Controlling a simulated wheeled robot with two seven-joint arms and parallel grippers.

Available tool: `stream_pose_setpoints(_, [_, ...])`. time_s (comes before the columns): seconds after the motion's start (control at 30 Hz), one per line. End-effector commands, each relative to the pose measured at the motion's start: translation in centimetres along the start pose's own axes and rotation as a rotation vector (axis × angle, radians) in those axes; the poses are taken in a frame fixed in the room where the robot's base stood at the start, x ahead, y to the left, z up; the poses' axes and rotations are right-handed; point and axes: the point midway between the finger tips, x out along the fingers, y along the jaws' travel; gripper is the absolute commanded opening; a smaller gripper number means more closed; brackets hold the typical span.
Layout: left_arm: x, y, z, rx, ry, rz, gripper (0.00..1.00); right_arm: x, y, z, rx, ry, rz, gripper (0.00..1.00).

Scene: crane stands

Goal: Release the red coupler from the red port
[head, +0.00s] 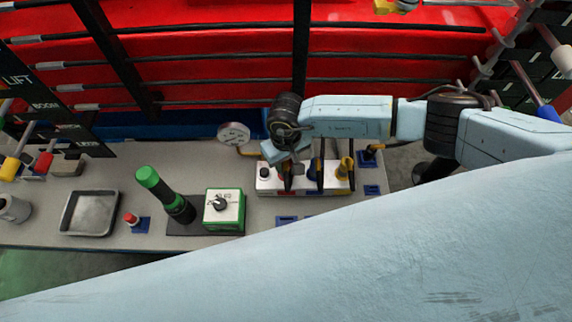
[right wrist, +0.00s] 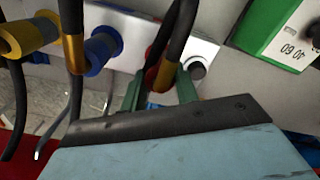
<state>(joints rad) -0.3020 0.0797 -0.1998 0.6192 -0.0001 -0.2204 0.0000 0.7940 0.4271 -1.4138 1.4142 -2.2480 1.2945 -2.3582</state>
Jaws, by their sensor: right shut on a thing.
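The white port block (head: 300,188) stands on the bench in the head view and also shows in the right wrist view (right wrist: 205,50). My right gripper (head: 285,176) reaches down to it from above. In the right wrist view its two green fingers (right wrist: 160,93) are shut on the red coupler (right wrist: 151,77), which has a brass collar and a black hose. The coupler is at the block, mostly hidden between the fingers; whether it is fully seated in the red port cannot be told. The port itself is hidden. My left gripper is not in view.
Blue (right wrist: 103,46) and yellow (right wrist: 30,35) couplers with hoses sit beside the red one. A green-edged switch box (head: 224,211), a green-topped black cylinder (head: 165,194) and a metal tray (head: 90,213) stand left. My pale blue arm covers the foreground.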

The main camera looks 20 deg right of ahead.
Motion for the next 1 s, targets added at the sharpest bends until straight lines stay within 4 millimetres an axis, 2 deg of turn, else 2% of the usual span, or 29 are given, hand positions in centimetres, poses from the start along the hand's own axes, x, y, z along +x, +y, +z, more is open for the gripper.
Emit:
stream_pose_setpoints(0.27, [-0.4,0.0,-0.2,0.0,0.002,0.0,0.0,-0.7,0.0,-0.1,0.001,0.001,0.0,0.05])
stream_pose_setpoints(1.0, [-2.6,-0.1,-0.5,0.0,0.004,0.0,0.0,-4.4,0.0,-0.1,0.0,0.001,-0.001,0.05])
